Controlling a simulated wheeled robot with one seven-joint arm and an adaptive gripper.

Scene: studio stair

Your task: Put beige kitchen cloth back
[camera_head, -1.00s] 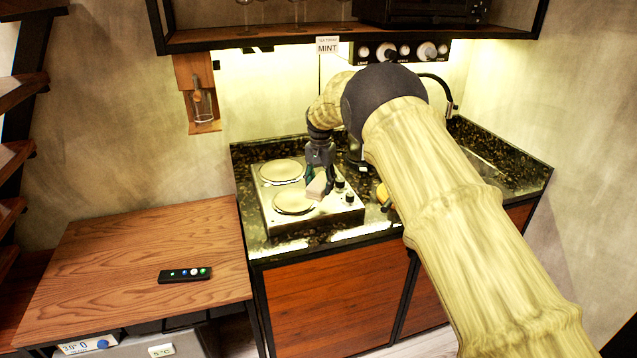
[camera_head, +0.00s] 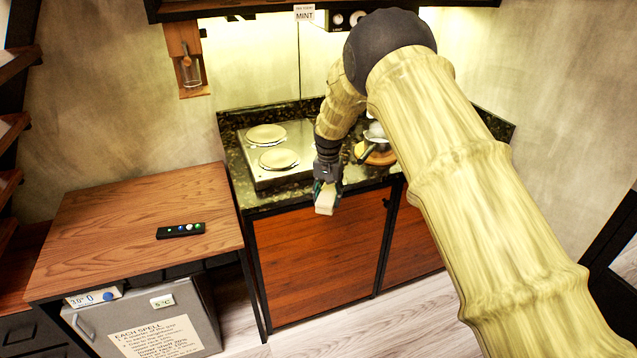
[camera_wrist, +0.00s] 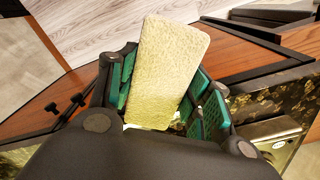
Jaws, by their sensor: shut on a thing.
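My gripper (camera_head: 326,186) is shut on the beige kitchen cloth (camera_head: 325,202), a small flat, pale rectangular piece. In the head view the cloth hangs below the fingers, just in front of the counter's front edge and above the wooden cabinet door. In the wrist view the cloth (camera_wrist: 166,70) sits between the green finger pads (camera_wrist: 165,103) and sticks out past them, with the floor and cabinet front behind it.
A two-plate hob (camera_head: 262,172) stands on the dark stone counter left of my gripper. A pot on a round wooden board (camera_head: 377,155) is to the right. A wooden table (camera_head: 110,225) holds a remote (camera_head: 181,230); a small grey fridge (camera_head: 150,318) stands below.

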